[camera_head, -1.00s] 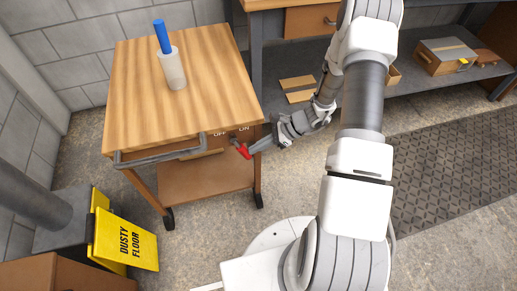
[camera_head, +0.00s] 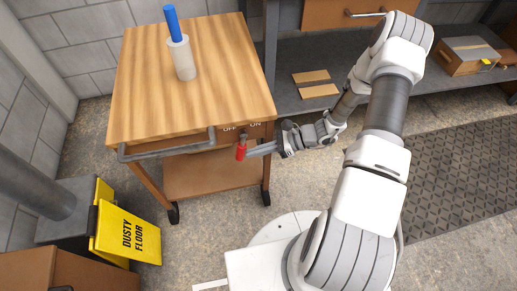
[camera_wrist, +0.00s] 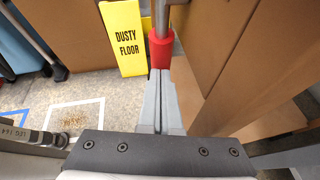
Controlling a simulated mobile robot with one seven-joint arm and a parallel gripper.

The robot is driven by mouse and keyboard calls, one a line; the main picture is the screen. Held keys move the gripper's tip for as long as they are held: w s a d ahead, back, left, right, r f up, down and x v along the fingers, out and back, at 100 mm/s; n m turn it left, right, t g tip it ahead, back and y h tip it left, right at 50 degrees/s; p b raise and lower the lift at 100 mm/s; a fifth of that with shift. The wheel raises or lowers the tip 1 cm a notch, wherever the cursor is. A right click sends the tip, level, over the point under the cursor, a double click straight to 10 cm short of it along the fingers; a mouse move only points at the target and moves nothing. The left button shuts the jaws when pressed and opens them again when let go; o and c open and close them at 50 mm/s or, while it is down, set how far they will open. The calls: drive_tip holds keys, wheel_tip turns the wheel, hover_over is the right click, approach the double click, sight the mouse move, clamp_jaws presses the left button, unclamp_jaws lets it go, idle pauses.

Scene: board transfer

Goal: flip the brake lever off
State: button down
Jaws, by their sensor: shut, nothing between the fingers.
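The brake lever (camera_head: 241,150) has a red grip and hangs from the front edge of the wooden cart (camera_head: 190,95), below and between the printed words OFF and ON. It points about straight down. My gripper (camera_head: 251,152) is at the right side of the lever, with its fingers shut and empty. In the wrist view the red grip (camera_wrist: 161,52) is just beyond the shut fingertips (camera_wrist: 160,74). They look touching or nearly so; I cannot tell which.
A blue-topped cylinder (camera_head: 181,55) stands on the cart. A grey handle bar (camera_head: 165,146) juts from its front left. A yellow DUSTY FLOOR sign (camera_head: 128,232) stands at the lower left. A workbench shelf (camera_head: 350,95) is behind my arm.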

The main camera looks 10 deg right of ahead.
drive_tip(key=shift+a+f+y, duration=0.1)
drive_tip(key=shift+a+y, duration=0.15)
drive_tip(key=shift+y, duration=0.15)
idle(0.4)
